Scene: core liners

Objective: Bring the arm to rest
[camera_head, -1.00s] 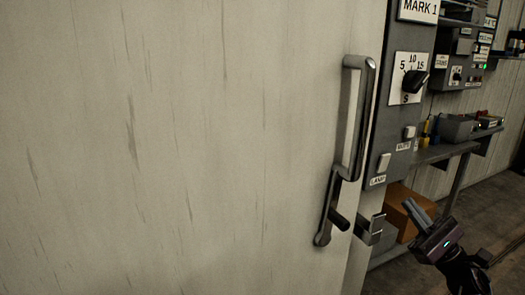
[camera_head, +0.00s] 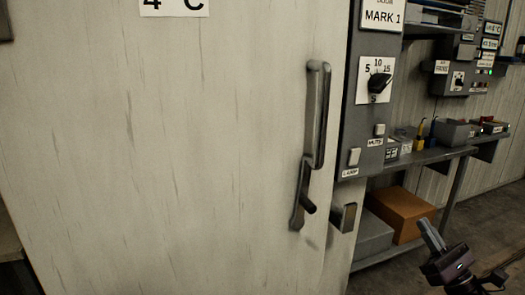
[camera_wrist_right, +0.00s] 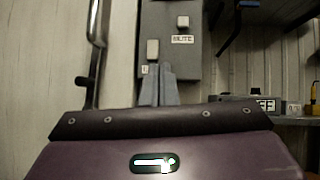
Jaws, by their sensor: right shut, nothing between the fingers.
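My right gripper (camera_head: 432,236) is in the lower right of the head view, in front of the lower shelf area. Its fingers are together and hold nothing. In the right wrist view the closed fingers (camera_wrist_right: 159,86) point toward the grey control panel (camera_wrist_right: 168,40). The gripper is apart from the door handle (camera_head: 316,120), which stands to its left. My left gripper is not in view.
A large pale door (camera_head: 170,150) fills the left and looks closed. A latch piece (camera_head: 343,217) sits at its edge. The grey panel has a dial (camera_head: 378,83). A cardboard box (camera_head: 402,212) lies under a shelf (camera_head: 425,158). Open floor shows at the right.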

